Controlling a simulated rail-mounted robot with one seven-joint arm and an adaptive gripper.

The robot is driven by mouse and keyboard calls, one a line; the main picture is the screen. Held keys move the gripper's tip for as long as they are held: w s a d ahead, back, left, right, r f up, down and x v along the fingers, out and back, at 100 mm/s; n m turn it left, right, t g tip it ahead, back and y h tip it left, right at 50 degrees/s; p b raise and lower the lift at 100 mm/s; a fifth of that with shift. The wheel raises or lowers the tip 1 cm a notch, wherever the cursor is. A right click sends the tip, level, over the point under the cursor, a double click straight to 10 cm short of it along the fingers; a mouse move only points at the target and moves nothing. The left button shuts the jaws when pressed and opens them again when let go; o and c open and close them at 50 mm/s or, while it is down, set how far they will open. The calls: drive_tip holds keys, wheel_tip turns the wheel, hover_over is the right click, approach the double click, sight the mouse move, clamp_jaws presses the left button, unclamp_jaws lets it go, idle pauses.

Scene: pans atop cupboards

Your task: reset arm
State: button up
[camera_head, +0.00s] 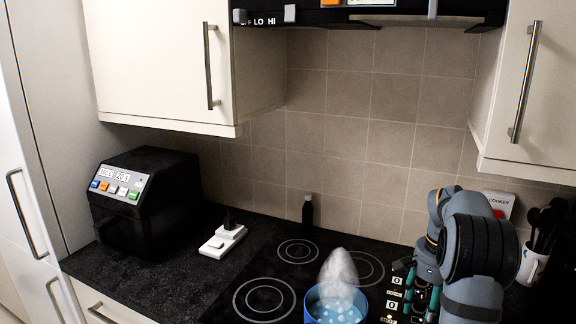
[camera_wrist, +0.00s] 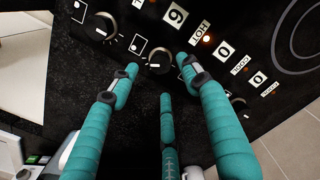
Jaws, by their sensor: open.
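My gripper (camera_head: 422,292) is at the lower right in the head view, above the right side of the cooktop. In the wrist view my gripper (camera_wrist: 158,78) shows teal fingers spread apart with nothing between them. The fingertips are close to a black control knob (camera_wrist: 157,61) on the hob panel; I cannot tell whether they touch it. A second knob (camera_wrist: 103,28) is to its left. Labels beside the knobs include one reading HOT (camera_wrist: 201,33).
A blue pot (camera_head: 312,312) with white vapour above it stands on the cooktop (camera_head: 270,272), left of my arm. A black appliance (camera_head: 150,225) is at the left. Cupboards (camera_head: 165,60) and a hood hang above. A utensil holder (camera_head: 532,265) is at the right.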

wheel_tip(320, 180, down, 6)
drive_tip(key=shift+f, duration=0.25)
idle(0.4)
